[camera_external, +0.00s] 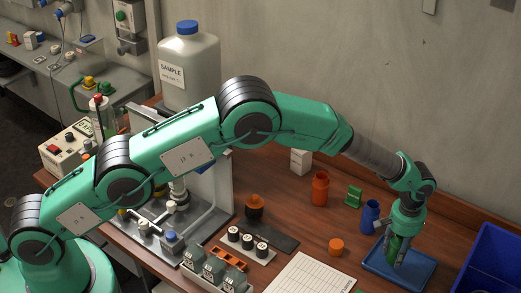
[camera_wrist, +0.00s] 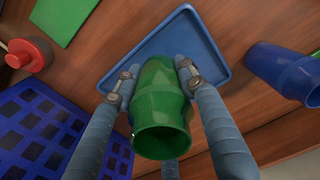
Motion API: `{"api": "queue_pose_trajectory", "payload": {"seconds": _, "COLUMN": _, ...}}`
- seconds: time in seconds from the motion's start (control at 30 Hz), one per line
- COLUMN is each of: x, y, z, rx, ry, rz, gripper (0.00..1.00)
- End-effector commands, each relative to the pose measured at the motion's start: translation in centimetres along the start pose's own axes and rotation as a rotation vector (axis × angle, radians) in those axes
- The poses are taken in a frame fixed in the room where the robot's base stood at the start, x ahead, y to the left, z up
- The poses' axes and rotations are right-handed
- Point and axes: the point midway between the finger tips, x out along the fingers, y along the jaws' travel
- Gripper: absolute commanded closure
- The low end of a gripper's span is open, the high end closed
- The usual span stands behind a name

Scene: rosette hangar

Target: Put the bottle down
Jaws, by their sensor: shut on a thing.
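My gripper (camera_external: 394,249) is over the blue tray (camera_external: 372,263) at the right of the table in the external view. In the wrist view my gripper (camera_wrist: 155,85) is shut around a green bottle (camera_wrist: 160,105), with its fingers on either side of it. The bottle's open mouth faces the wrist camera. The bottle shows only partly in the external view (camera_external: 401,246), between the fingers. The tray (camera_wrist: 195,38) lies behind the bottle in the wrist view. I cannot tell whether the bottle's base touches the tray.
A blue bottle (camera_external: 369,217) stands just behind the tray, and an orange cap (camera_external: 336,246) lies to its left. An orange bottle (camera_external: 320,188) and a green block (camera_external: 354,196) stand farther back. A blue crate (camera_external: 495,262) is to the right. A white sheet (camera_external: 310,275) lies in front.

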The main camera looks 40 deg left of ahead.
Motion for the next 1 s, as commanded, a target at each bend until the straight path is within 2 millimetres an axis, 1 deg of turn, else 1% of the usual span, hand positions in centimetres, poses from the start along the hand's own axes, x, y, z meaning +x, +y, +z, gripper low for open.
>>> {"api": "queue_pose_trajectory", "payload": {"seconds": 0.37, "x": 0.1, "y": 0.1, "z": -0.1, "rx": 0.000, "ry": 0.000, "rz": 0.000, "gripper": 0.80}}
{"api": "queue_pose_trajectory", "payload": {"seconds": 0.47, "x": 0.6, "y": 0.0, "z": 0.0, "rx": 0.000, "ry": -0.001, "rz": -0.001, "gripper": 0.80}}
{"api": "queue_pose_trajectory", "payload": {"seconds": 0.6, "x": 2.1, "y": 0.0, "z": 0.0, "rx": 0.000, "ry": -0.001, "rz": -0.001, "gripper": 0.80}}
{"api": "queue_pose_trajectory", "payload": {"seconds": 0.73, "x": 3.2, "y": 0.0, "z": 0.0, "rx": 0.000, "ry": 0.000, "rz": 0.000, "gripper": 0.80}}
{"api": "queue_pose_trajectory", "payload": {"seconds": 0.8, "x": 3.5, "y": 0.0, "z": 0.0, "rx": 0.000, "ry": 0.000, "rz": 0.000, "gripper": 0.80}}
{"api": "queue_pose_trajectory", "payload": {"seconds": 1.0, "x": 3.5, "y": 0.1, "z": 0.0, "rx": 0.000, "ry": 0.000, "rz": 0.000, "gripper": 0.80}}
